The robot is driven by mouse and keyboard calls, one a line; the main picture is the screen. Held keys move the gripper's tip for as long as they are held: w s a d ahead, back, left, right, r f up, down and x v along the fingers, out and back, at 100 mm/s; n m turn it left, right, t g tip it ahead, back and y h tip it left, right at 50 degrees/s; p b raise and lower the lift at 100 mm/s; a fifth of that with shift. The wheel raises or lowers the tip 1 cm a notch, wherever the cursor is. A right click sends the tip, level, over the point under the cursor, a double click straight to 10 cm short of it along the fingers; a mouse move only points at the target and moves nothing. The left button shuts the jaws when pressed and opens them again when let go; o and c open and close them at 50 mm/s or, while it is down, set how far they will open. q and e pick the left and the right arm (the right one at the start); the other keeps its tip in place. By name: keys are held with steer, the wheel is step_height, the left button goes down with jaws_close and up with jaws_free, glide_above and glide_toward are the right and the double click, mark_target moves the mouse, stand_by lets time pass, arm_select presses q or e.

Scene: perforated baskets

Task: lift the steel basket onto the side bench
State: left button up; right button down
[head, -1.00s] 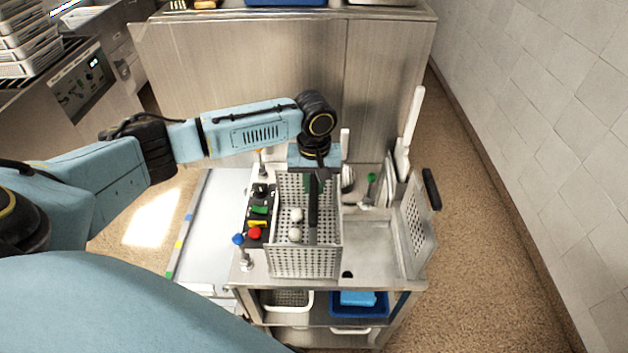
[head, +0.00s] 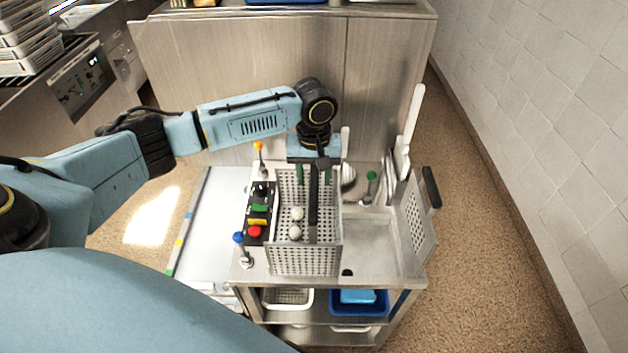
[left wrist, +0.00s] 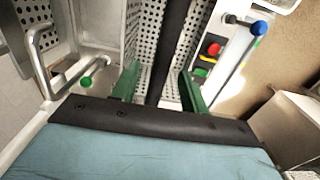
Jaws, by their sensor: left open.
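The steel basket (head: 272,232) is a perforated open box standing upright on the steel cart top. A dark handle bar (head: 313,215) runs lengthwise over its middle, and two pale balls (head: 296,223) show inside. My left gripper (head: 313,176) is over the basket's far end, open, with its green fingers pointing down. In the left wrist view the fingers (left wrist: 158,88) stand apart on either side of the dark bar (left wrist: 172,45); whether either touches it I cannot tell. A lower, light-topped bench (head: 215,225) lies left of the cart. My right gripper is out of view.
A control panel with coloured buttons (head: 257,222) and a blue-knobbed post (head: 239,240) stand close left of the basket. A sink basin (head: 370,245), a green-tipped tap (head: 371,176) and a perforated panel (head: 418,225) are to its right. The light bench top looks clear.

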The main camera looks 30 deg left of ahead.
arm_select(q)
step_height(320, 180, up, 11)
stand_by(0.3)
stand_by(0.5)
